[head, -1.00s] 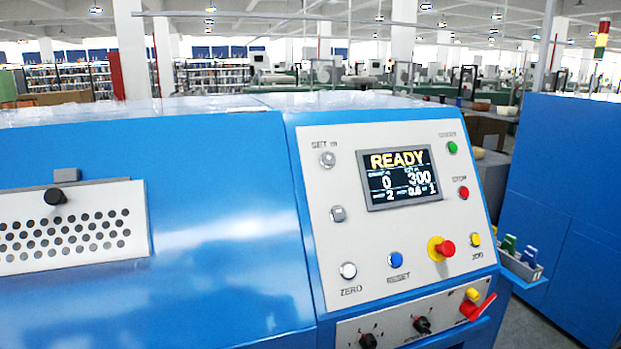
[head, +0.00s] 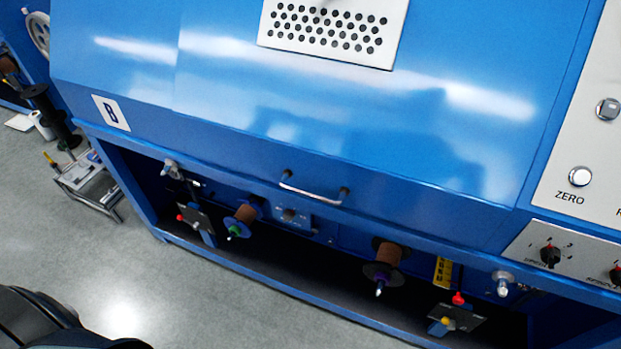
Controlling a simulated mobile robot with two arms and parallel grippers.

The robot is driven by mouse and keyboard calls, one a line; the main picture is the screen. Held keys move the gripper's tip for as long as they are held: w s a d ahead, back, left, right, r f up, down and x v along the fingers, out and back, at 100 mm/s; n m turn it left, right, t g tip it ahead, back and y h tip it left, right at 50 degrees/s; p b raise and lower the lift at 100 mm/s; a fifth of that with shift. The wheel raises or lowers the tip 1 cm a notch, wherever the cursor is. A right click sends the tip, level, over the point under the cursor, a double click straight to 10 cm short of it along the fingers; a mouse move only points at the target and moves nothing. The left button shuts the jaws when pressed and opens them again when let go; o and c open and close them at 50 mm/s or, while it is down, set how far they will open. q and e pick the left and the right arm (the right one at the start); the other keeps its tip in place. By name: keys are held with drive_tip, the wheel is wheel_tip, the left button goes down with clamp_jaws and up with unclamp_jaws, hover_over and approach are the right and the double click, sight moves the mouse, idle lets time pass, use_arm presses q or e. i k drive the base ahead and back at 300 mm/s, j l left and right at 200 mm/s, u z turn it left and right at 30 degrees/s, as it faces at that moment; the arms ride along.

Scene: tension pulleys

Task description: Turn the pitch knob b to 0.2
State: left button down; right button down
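The blue machine (head: 330,130) carries a plate marked B (head: 111,112) at its left end. A small blue-grey panel with a dark knob (head: 290,214) sits in the open bay under the hood, left of the handle; its markings are too small to read. Two black knobs are on the sloped panel at the right: one (head: 550,256) shows whole, the other (head: 616,273) is cut by the picture edge. I cannot tell from lettering which one is the pitch knob b. The display is out of view. Neither gripper is in view.
A curved metal handle (head: 314,190) sticks out from the hood's lower edge. Brown spools (head: 243,214) (head: 388,256) and small levers stand in the bay. A small cart (head: 88,182) stands at the left.

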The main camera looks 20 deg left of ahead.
sight(289, 215)
drive_tip(key=u, duration=0.75)
